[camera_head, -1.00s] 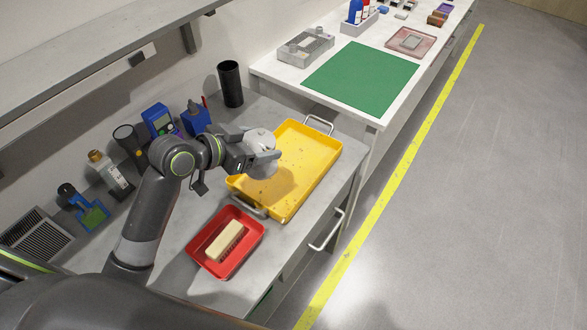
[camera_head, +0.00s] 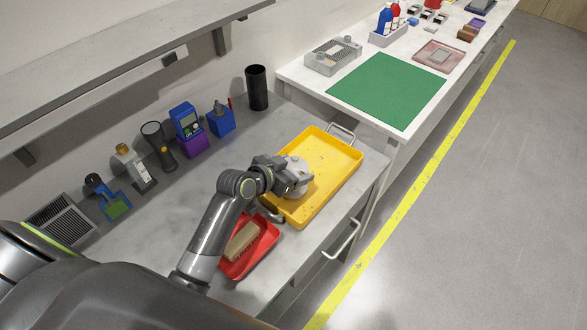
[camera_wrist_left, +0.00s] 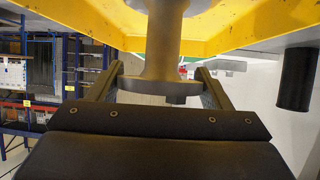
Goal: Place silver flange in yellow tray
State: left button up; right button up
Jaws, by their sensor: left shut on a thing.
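The silver flange (camera_head: 296,191) is at the left part of the yellow tray (camera_head: 336,166) in the head view, partly hidden by my left gripper (camera_head: 296,178). In the left wrist view the flange (camera_wrist_left: 165,48) has a stem and a round disc between the two fingers of my left gripper (camera_wrist_left: 158,84), which is shut on it. The yellow tray (camera_wrist_left: 70,18) fills the top of that view, close to the flange. I cannot tell whether the flange touches the tray floor. My right gripper is not in view.
A red tray (camera_head: 262,250) with a brush (camera_head: 241,241) lies beside the yellow tray, under my left arm. A black cup (camera_head: 257,88) and several tools stand along the wall. A green mat (camera_head: 387,91) lies on the white table beyond.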

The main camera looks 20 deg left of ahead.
pick_arm(q)
jog(key=shift+f, duration=0.25)
jog(key=shift+f, duration=0.2)
jog(key=o, duration=1.1)
jog(key=shift+o, duration=0.2)
jog(key=shift+r, duration=0.1)
jog(key=shift+s+r, duration=0.1)
jog(key=b+v, duration=0.1)
jog(key=v, duration=1)
jog(key=shift+s+a+r, duration=0.2)
jog(key=shift+s, duration=0.15)
